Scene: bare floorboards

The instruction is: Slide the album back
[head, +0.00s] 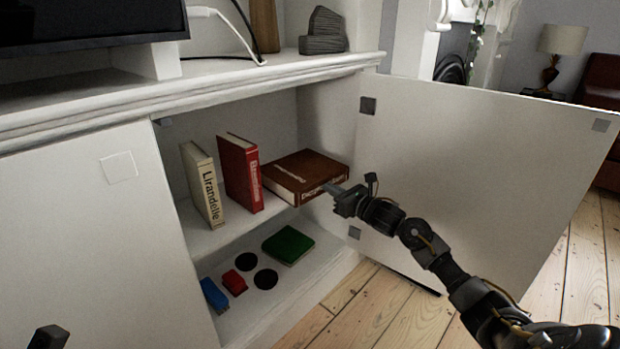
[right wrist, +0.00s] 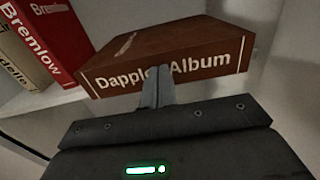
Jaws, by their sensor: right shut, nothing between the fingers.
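The album (head: 308,172) is a thick brown book lying flat at the right end of the cabinet's upper shelf. Its spine, lettered in white and ending in "Album", faces out, and it appears to jut past the shelf's front edge. It also fills the upper middle of the right wrist view (right wrist: 205,62). My right gripper (head: 328,187) is shut and empty, its fingertips at the middle of the spine. They cover part of the lettering; contact cannot be told for certain. A dark piece at the bottom left looks like my left gripper (head: 48,337); its fingers cannot be made out.
A red book (head: 240,172) and a cream book (head: 203,185) stand upright left of the album. The lower shelf holds a green book (head: 288,244) and small blue (head: 214,294) and red (head: 234,283) items. An open door (head: 480,180) is on the right.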

